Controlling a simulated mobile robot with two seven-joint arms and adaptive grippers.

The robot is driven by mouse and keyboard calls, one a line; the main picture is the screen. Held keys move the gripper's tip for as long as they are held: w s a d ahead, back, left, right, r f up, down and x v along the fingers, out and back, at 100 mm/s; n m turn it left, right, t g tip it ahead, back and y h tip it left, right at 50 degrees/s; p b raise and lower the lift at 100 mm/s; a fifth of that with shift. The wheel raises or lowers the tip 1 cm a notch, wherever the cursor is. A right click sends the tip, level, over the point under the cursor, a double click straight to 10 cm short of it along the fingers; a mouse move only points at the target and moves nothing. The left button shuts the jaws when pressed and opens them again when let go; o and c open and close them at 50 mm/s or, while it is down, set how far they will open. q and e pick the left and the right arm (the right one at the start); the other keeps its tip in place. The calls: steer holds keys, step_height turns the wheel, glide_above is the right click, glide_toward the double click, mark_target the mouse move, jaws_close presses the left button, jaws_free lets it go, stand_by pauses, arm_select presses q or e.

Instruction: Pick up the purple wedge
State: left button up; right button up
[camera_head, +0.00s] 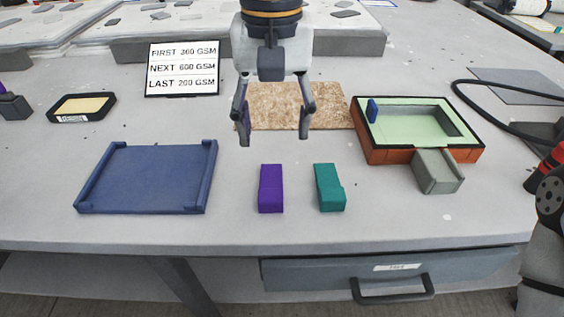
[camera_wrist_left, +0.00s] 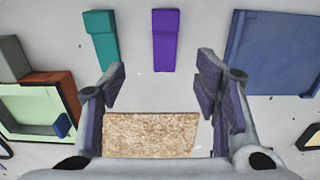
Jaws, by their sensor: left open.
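The purple wedge (camera_head: 271,188) lies on the grey table, left of a teal wedge (camera_head: 329,187) and apart from it. In the left wrist view, the purple wedge (camera_wrist_left: 165,40) is at the top middle, beyond the fingertips. My left gripper (camera_head: 274,138) is open and empty. In the head view it hangs above the table, farther back than the purple wedge and over the front of a brown fibre mat (camera_head: 325,118). The left gripper's fingers (camera_wrist_left: 161,75) also show in the left wrist view, spread wide. My right gripper is not in view.
A blue tray (camera_head: 145,178) lies to the left. An orange-walled mould (camera_head: 372,150) with a grey block (camera_head: 437,172) at its front stands to the right. A sign (camera_head: 182,70) and a yellow-topped box (camera_head: 81,107) are farther back. The table front is clear.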

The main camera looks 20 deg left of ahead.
mark_target(271, 190)
arm_select(q)
steer(key=f, duration=0.3)
steer(key=s+f+b, duration=0.1)
steer(key=f, duration=0.3)
steer(key=s+f, duration=0.1)
steer(key=f, duration=0.3)
steer(key=shift+s+a, duration=0.1)
steer(key=shift+s, duration=0.1)
steer(key=shift+w+f, duration=0.1)
steer(key=shift+f, duration=0.25)
steer(key=shift+r, duration=0.1)
steer(key=c, duration=1.2)
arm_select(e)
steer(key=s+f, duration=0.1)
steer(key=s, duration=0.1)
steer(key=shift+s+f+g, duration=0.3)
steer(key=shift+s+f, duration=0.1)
